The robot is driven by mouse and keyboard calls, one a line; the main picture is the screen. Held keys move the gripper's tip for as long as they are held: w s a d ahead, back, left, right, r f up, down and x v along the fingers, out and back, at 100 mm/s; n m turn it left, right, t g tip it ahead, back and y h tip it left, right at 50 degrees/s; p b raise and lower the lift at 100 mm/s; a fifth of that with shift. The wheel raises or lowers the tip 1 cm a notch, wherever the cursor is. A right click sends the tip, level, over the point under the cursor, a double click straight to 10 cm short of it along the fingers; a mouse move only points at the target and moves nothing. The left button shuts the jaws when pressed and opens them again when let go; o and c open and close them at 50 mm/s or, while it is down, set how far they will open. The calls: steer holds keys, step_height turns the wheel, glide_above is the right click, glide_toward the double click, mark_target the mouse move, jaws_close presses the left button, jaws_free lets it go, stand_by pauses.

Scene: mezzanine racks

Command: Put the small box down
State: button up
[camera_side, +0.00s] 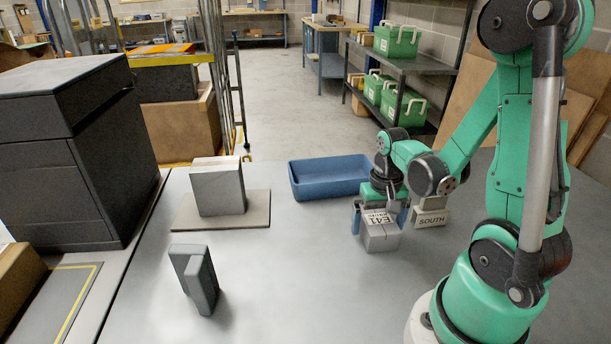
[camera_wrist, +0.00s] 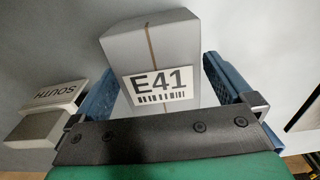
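The small box (camera_side: 381,238) is pale grey, with an "E41" label and a strip of tape. It also shows in the wrist view (camera_wrist: 185,45). My gripper (camera_side: 381,222) has its blue fingers on opposite sides of it, and they appear closed against it. In the wrist view my gripper (camera_wrist: 160,66) has one finger close along each side of the box. The box is low over the grey table (camera_side: 290,290); I cannot tell whether its underside touches. Its lower part between the fingers is partly hidden.
A block marked "SOUTH" (camera_side: 431,218) is close to the right of my gripper. A blue tray (camera_side: 328,192) lies behind. A grey box (camera_side: 217,187) stands on a flat board (camera_side: 256,214) to the left. Dark grey blocks (camera_side: 200,280) stand front left. The table's front middle is clear.

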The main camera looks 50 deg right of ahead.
mark_target(378, 219)
steer(key=shift+r, duration=0.1)
step_height(378, 219, up, 12)
steer(key=w+a+n+t, duration=0.3)
steer(key=a+n, duration=0.1)
steer(key=a, duration=0.2)
steer(key=w+a+n+t, duration=0.3)
steer(key=a+n+t, duration=0.1)
steer(key=a, duration=0.3)
steer(key=shift+w+a+r+n, duration=0.15)
steer(key=shift+w+a+n, duration=0.15)
steer(key=shift+n, duration=0.2)
